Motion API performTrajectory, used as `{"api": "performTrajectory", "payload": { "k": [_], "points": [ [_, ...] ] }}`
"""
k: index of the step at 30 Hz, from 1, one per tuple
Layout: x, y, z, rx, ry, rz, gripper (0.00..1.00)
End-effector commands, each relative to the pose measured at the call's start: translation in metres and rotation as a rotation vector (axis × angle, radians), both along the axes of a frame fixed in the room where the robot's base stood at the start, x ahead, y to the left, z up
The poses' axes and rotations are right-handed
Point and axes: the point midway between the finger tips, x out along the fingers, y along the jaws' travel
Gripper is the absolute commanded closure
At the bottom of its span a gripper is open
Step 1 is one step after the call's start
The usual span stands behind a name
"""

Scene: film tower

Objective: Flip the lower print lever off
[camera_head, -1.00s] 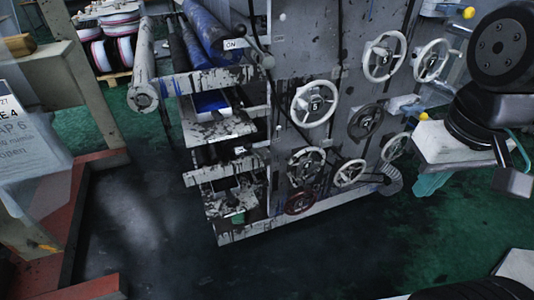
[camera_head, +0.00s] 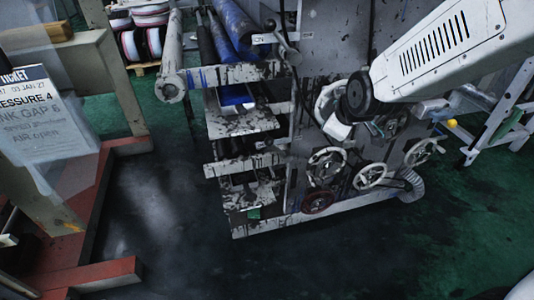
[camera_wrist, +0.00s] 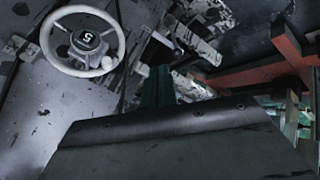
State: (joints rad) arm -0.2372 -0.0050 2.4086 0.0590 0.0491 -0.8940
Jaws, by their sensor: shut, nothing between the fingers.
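The printing tower's side panel (camera_head: 325,45) stands in the middle of the head view. An upper lever with a dark knob (camera_head: 292,57) sits beside an ON label (camera_head: 263,39). The lower print lever cannot be made out clearly; it is small and dim around the lower left edge of the panel. My gripper (camera_wrist: 158,85) shows in the wrist view as dark green fingers, shut and empty, pointing toward the tower's edge. In the head view my arm reaches in from the right and covers part of the panel; the fingertips are not clear there.
More handwheels (camera_head: 370,176) and a red one (camera_head: 317,202) sit low on the panel. Ink trays (camera_head: 240,122) jut out left. Dark floor (camera_head: 170,215) is open left of the tower.

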Motion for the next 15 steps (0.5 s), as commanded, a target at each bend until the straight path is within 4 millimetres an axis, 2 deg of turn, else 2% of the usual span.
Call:
{"api": "performTrajectory", "payload": {
  "k": [1, 6, 10, 15],
  "points": [
    [0.017, 0.014, -0.020, -0.040, -0.045, 0.069, 1.00],
    [0.063, 0.054, -0.070, -0.213, -0.259, 0.273, 1.00],
    [0.084, 0.083, -0.111, -0.373, -0.425, 0.412, 1.00],
    [0.091, 0.115, -0.167, -0.616, -0.637, 0.564, 1.00]
  ]
}}
